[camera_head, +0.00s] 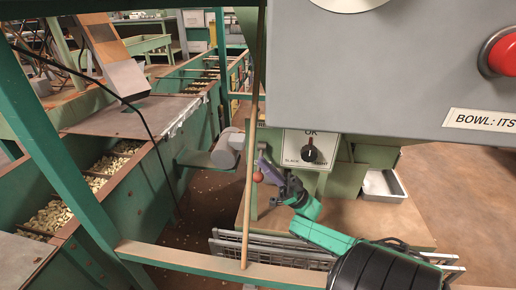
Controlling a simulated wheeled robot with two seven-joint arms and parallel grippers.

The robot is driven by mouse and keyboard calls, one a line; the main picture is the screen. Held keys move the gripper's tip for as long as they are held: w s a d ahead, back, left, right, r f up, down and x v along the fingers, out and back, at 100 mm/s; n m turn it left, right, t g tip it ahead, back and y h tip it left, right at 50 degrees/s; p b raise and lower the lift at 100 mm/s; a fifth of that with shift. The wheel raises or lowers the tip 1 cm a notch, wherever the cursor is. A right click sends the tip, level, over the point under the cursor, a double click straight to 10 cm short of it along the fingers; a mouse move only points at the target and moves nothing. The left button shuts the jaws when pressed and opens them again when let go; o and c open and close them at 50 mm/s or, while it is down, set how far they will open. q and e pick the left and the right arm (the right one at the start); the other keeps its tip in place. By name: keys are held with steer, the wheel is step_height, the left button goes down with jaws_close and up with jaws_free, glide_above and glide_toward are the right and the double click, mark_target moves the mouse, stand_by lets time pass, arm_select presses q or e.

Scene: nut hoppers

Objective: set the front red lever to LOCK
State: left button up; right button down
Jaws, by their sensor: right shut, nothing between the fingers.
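A small red ball knob (258,177), which looks like the end of the red lever, shows low in the middle of the head view. Its shaft and its LOCK marking cannot be made out. My right gripper (264,160) reaches in from the lower right. It is shut and empty, with its fingers right beside and just above the red knob; whether they touch cannot be told. My left gripper is not in view.
A dial plate (296,159) is just right of my gripper, under a large grey box (400,70) with a red button (502,53). A wooden pole (254,110) stands close left. Green nut hoppers (122,190) fill the left. A metal tray (384,187) sits right.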

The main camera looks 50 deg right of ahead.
steer(key=shift+d+f, duration=0.2)
steer(key=shift+f, duration=0.25)
steer(key=shift+f, duration=0.15)
stand_by(0.3)
steer(key=s+d+f, duration=0.2)
steer(key=s+d, duration=0.6)
steer(key=s, duration=0.3)
steer(key=shift+d, duration=0.35)
steer(key=shift+w+r+p, duration=0.1)
steer(key=shift+r+p, duration=0.05)
steer(key=shift+p, duration=0.2)
